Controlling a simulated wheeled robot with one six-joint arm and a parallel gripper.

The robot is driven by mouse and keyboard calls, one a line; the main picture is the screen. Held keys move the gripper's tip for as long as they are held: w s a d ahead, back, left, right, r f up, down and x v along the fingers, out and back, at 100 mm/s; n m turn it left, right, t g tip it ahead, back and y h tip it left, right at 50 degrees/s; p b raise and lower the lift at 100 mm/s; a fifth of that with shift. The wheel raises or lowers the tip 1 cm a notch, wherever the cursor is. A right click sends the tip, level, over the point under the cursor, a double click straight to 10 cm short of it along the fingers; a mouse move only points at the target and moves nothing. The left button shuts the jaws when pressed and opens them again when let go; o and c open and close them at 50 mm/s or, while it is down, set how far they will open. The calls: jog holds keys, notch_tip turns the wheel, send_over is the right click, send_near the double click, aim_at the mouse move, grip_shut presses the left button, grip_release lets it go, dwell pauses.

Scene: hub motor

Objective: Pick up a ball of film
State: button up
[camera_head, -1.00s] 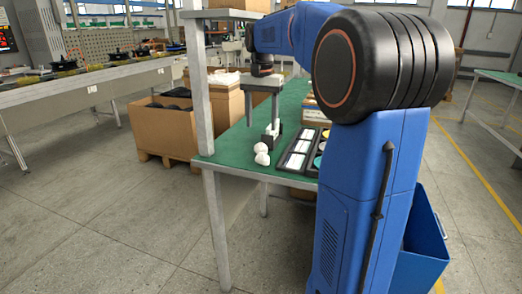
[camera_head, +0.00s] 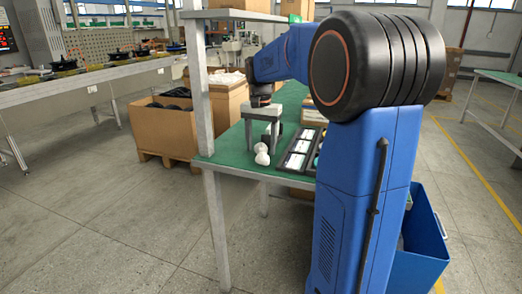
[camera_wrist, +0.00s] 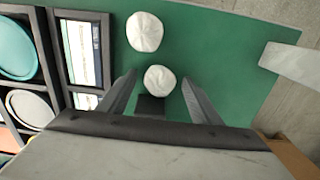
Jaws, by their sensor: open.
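Two crumpled white balls of film lie close together on the green table top (camera_head: 232,158). In the head view, one ball (camera_head: 261,148) is just behind the other (camera_head: 262,159). In the wrist view, the nearer ball (camera_wrist: 159,79) appears between my fingertips, and the other ball (camera_wrist: 144,32) lies beyond them. My gripper (camera_head: 262,143) points down, open and empty, low over the table by the balls. The wrist view shows its two fingers (camera_wrist: 159,84) spread either side of the nearer ball. I cannot tell their exact height above the table.
A black tray (camera_wrist: 56,58) with white and round coloured pieces stands left of the balls in the wrist view. A grey table post (camera_head: 200,90) rises at the table's corner; it also appears in the wrist view (camera_wrist: 291,65). Green surface around the balls is clear.

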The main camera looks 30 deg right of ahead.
jog(key=c, duration=1.1)
jog(key=shift+r, duration=0.15)
